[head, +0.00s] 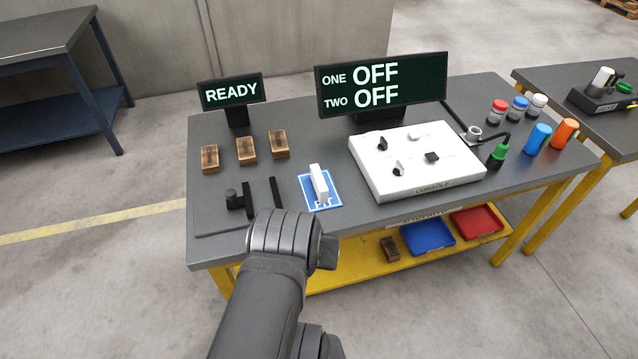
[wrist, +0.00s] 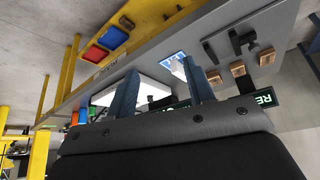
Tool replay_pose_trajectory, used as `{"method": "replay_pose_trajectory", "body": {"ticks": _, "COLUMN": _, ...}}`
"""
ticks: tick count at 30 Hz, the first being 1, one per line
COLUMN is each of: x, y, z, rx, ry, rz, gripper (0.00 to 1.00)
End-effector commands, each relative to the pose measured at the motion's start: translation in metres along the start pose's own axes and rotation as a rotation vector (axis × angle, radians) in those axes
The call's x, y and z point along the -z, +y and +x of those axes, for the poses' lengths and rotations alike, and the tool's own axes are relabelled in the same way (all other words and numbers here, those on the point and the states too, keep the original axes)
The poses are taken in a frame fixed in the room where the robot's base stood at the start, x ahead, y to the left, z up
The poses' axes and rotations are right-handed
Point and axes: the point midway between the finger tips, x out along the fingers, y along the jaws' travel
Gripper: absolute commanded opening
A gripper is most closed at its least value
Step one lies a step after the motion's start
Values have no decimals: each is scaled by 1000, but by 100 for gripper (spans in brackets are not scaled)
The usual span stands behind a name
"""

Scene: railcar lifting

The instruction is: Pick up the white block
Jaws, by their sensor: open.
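The white block (head: 319,183) stands upright on a blue mat (head: 308,197) with white markings, near the front of the grey table. In the wrist view the blue mat and a pale shape on it (wrist: 177,64) show beside my right-hand finger, which partly covers them. My gripper (wrist: 160,68) is open, with nothing between its two fingers. In the head view my dark wrist is at the table's front edge, in front of and left of the block, and the fingertips cannot be made out.
A white console (head: 415,160) stands right of the block. Black upright pieces (head: 276,193) stand to its left, with brown blocks (head: 247,150) behind them. Display screens (head: 381,85) stand at the back. Bottles and cups (head: 538,138) are at the right.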

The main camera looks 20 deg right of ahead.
Motion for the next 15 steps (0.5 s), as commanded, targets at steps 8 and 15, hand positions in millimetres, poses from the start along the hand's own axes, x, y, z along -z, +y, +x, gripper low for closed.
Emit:
{"method": "replay_pose_trajectory", "body": {"ticks": 8, "x": 25, "y": 17, "z": -5, "rx": -76, "ry": -141, "rz": -23, "gripper": 48}}
{"method": "replay_pose_trajectory", "body": {"ticks": 15, "x": 66, "y": 44, "z": -3, "rx": -184, "ry": -332, "rz": -54, "gripper": 48}}
